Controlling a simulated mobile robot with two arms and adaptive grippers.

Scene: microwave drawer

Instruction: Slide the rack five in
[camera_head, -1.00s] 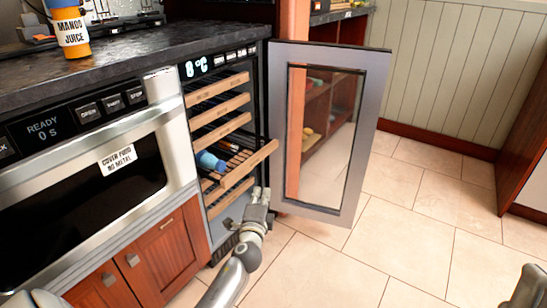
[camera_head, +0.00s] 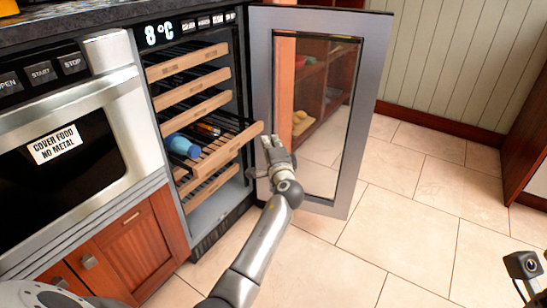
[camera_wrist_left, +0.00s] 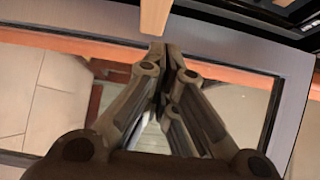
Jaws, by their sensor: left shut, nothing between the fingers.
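The wine cooler (camera_head: 224,212) stands open with several wooden-fronted racks inside. One low rack (camera_head: 222,153) sticks out past the others, slanting toward the open door, with a blue-capped bottle (camera_head: 182,145) on it. I cannot tell its number for certain. Another rack front (camera_head: 212,187) shows below it, further in. My left gripper (camera_head: 270,143) is shut and empty, just right of the protruding rack's outer end. In the left wrist view, the shut fingertips (camera_wrist_left: 160,50) are just below a wooden slat (camera_wrist_left: 155,15); contact is unclear.
The cooler's glass door (camera_head: 366,110) stands open just right of my left gripper. A microwave (camera_head: 100,150) is at left, above a wooden cabinet (camera_head: 135,250). The tiled floor (camera_head: 400,220) is clear at right. Part of my right arm (camera_head: 523,265) shows at the lower right.

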